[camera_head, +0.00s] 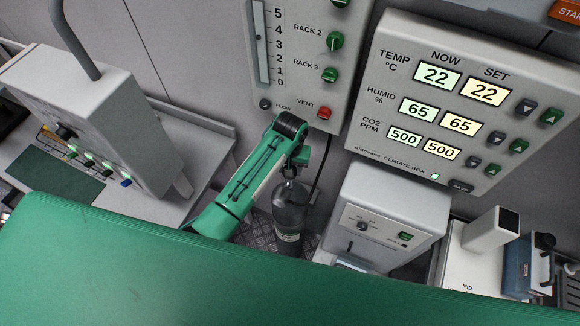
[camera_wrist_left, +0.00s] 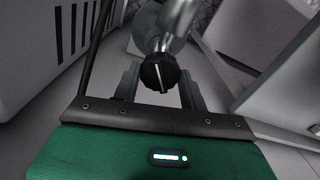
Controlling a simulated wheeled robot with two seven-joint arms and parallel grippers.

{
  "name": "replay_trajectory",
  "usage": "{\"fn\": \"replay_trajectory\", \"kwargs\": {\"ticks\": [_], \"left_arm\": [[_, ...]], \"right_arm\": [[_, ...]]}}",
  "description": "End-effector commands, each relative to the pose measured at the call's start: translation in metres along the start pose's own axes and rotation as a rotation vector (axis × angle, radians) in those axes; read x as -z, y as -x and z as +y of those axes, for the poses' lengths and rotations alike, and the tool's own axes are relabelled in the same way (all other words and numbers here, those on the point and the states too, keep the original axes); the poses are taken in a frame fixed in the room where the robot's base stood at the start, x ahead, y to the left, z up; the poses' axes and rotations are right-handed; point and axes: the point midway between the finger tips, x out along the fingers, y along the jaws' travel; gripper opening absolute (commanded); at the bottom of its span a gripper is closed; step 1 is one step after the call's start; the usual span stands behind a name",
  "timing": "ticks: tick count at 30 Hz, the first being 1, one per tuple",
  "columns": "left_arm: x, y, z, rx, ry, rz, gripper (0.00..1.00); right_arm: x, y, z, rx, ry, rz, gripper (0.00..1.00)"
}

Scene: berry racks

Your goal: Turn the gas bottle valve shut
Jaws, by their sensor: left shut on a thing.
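The grey gas bottle (camera_head: 290,212) stands upright on the floor grating below the wall panel. In the left wrist view its valve knob (camera_wrist_left: 158,76) is black and ridged, with a white line that runs nearly upright. The metal valve body (camera_wrist_left: 178,25) shows behind it. My left gripper (camera_wrist_left: 160,82) has one finger on each side of the knob and is shut on it. In the head view my green left arm reaches over the bottle's top and hides most of the valve. My right gripper is in neither view.
A flow and vent panel (camera_head: 306,60) is on the wall behind, with a climate box (camera_head: 455,95) to its right. A grey cabinet (camera_head: 385,215) stands close to the right of the bottle. A dark hose (camera_head: 324,165) runs down beside the valve.

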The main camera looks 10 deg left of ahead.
Motion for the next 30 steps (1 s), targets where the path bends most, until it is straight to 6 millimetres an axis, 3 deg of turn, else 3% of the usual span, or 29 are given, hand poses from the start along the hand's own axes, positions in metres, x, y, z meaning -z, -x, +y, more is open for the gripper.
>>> {"fn": "replay_trajectory", "kwargs": {"ticks": [15,30], "left_arm": [[0.0007,0.0011,0.0005,-0.002,0.426,0.002,0.20],[0.0011,0.0013,0.0002,-0.002,0.577,0.003,0.20]], "right_arm": [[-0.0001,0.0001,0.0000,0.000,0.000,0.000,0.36],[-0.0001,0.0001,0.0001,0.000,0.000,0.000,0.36]]}}
